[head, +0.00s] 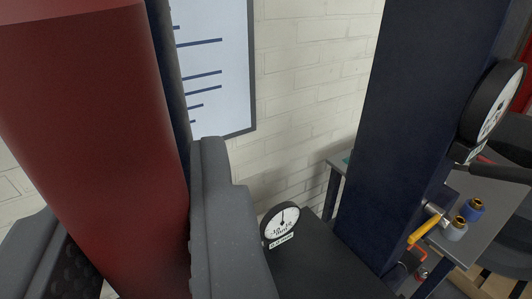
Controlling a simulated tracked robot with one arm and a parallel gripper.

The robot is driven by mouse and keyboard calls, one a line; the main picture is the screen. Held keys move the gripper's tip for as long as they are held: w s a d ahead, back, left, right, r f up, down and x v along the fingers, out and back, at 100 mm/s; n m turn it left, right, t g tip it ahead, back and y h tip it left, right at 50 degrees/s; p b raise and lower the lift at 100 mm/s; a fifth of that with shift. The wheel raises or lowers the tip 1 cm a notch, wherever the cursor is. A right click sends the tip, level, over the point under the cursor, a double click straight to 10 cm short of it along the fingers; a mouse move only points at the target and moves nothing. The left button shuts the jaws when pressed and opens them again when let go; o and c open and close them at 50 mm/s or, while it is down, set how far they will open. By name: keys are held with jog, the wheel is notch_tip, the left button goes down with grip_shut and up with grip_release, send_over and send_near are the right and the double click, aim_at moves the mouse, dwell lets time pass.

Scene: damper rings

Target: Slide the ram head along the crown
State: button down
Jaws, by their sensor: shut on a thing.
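The left finger shows only in part, at the bottom left corner. The right finger stands close against the cylinder's right side. A dark blue upright column (415,120) stands to the right, apart from my gripper.
A round white dial (282,220) sits low beside the right finger. Another dial gauge (493,105) is on the column's right. A yellow handle (425,230) sticks out low. A bench (490,200) stands behind at right. A white chart (212,65) hangs on the brick wall (300,90).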

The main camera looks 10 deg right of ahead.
jog(key=shift+d, duration=0.55)
jog(key=c, duration=1.2)
grip_release()
jog(key=shift+s+f+b, duration=0.1)
jog(key=shift+s+b, duration=0.15)
jog(key=shift+b, duration=0.05)
jog(key=shift+s+b, duration=0.7)
